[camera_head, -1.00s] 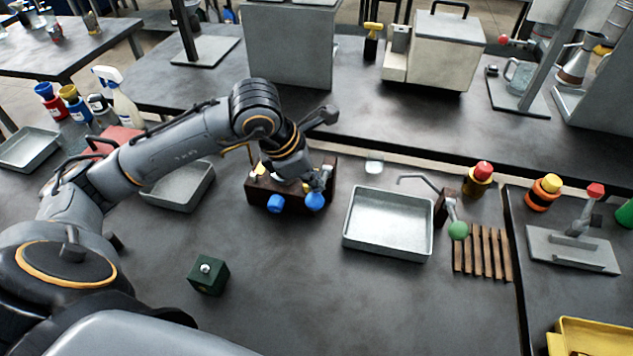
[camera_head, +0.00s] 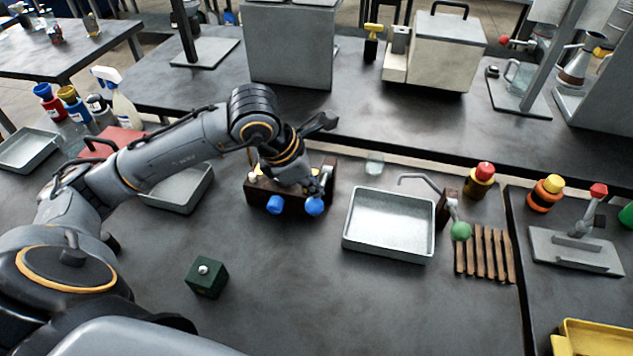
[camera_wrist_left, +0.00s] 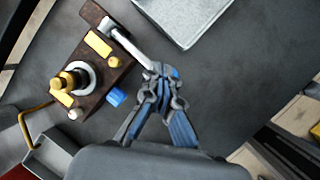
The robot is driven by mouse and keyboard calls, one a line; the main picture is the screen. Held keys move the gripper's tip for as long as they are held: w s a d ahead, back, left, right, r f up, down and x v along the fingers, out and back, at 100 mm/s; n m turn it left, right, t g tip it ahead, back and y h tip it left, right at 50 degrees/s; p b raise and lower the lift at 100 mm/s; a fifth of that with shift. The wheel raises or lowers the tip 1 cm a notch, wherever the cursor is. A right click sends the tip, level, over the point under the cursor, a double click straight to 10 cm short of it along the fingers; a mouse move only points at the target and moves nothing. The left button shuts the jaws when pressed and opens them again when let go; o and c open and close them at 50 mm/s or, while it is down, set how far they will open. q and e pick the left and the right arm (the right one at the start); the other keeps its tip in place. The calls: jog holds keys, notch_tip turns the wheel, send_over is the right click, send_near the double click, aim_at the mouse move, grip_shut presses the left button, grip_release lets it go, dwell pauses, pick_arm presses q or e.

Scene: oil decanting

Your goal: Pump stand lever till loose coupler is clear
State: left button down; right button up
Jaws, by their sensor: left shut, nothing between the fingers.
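The brown stand (camera_head: 258,192) is on the bench in the head view, partly behind my left arm. It also fills the upper left of the left wrist view (camera_wrist_left: 92,92). Its metal lever (camera_wrist_left: 130,45) runs to a blue knob (camera_head: 315,206). My left gripper (camera_wrist_left: 161,76) is shut at the lever's knob end, with nothing between its fingers. Its fingers hide much of the knob; I cannot tell whether they touch it. A black and gold fitting in a grey ring (camera_wrist_left: 75,77) sits on the stand. I cannot tell whether a coupler is clear.
A metal tray (camera_head: 390,258) lies to the right of the stand, near a second lever with a green knob (camera_head: 461,231) and a wooden rack (camera_head: 485,253). A green block (camera_head: 207,280) is in front. The bench between is clear.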

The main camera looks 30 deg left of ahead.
pick_arm(q)
jog(key=shift+s+d+f+b, duration=0.1)
jog(key=shift+s+f+b, duration=0.1)
jog(key=shift+f+b, duration=0.25)
jog(key=shift+s+f+b, duration=0.2)
jog(key=shift+f+b, duration=0.25)
dwell(0.6)
jog(key=shift+r, duration=0.1)
dwell(0.5)
jog(key=shift+w+a+r+p, duration=0.1)
jog(key=shift+w+r+p, duration=0.4)
jog(key=shift+r, duration=0.45)
jog(key=shift+w+a+r+p, duration=0.15)
jog(key=shift+w+r+p, duration=0.35)
jog(key=shift+r, duration=0.5)
jog(key=shift+w+a+r+p, duration=0.1)
jog(key=shift+w+r+p, duration=0.35)
jog(key=shift+r, duration=0.5)
jog(key=r+p, duration=0.1)
jog(key=w+r+p, duration=0.1)
jog(key=r, duration=0.1)
jog(key=w+r+p, duration=0.1)
jog(key=shift+a+r, duration=0.25)
jog(key=shift+a, duration=0.05)
jog(key=shift+s+f, duration=0.1)
